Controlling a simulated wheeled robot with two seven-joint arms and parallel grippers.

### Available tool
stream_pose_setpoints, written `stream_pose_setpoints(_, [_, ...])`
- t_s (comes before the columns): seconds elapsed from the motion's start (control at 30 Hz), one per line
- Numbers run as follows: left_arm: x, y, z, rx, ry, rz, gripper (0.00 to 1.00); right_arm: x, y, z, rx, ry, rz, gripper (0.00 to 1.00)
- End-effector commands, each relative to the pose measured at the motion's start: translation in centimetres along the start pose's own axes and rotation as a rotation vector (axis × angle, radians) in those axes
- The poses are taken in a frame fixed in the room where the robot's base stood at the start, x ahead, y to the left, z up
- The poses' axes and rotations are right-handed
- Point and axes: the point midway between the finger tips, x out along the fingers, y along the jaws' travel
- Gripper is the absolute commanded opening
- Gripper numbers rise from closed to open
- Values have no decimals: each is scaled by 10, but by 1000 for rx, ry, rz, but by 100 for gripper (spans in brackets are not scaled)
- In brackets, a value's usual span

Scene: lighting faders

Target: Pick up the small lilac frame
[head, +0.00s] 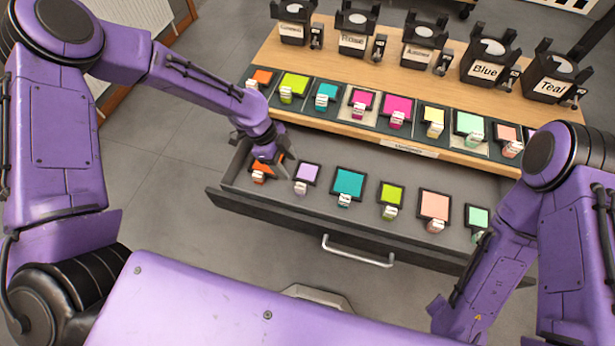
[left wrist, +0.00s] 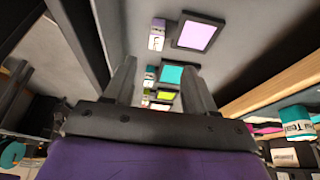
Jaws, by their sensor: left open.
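The small lilac frame (head: 308,174) is a lilac square with a dark border, lying in the open drawer (head: 300,214), second from the left, with a small tagged block at its lower left edge. It also shows in the left wrist view (left wrist: 197,35), beyond the fingers and right of centre. My left gripper (head: 268,165) is open and empty, over the left end of the drawer. It is left of the lilac frame, apart from it, and partly covers an orange frame (head: 259,175). Of my right arm only links show; its gripper is not in view.
Right of the lilac frame lie teal (head: 348,184), lime (head: 391,194), peach (head: 434,205) and mint (head: 478,217) frames. The wooden counter (head: 330,60) above the drawer holds another row of coloured frames and several labelled black stands. The drawer's front wall and handle (head: 358,255) face me.

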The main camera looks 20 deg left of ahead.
Motion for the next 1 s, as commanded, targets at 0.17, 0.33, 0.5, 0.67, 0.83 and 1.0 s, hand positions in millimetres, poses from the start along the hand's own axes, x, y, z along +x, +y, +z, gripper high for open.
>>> stream_pose_setpoints(0.17, [28,2,2,-2,-1,5,55,1,0,0,0,0,0,0])
stream_pose_setpoints(0.33, [52,2,2,-3,-1,1,55,-1,0,-1,0,1,0,0])
stream_pose_setpoints(0.5, [76,8,-2,-2,-1,4,55,-11,1,-5,0,1,0,0])
stream_pose_setpoints(0.67, [103,9,-2,-1,-1,2,55,-14,1,-6,0,1,0,0])
stream_pose_setpoints(0.83, [108,8,-2,0,0,0,55,-13,1,-6,0,1,0,0])
stream_pose_setpoints(1.0, [108,8,-2,-1,0,0,29,-13,1,-6,0,1,0,0])
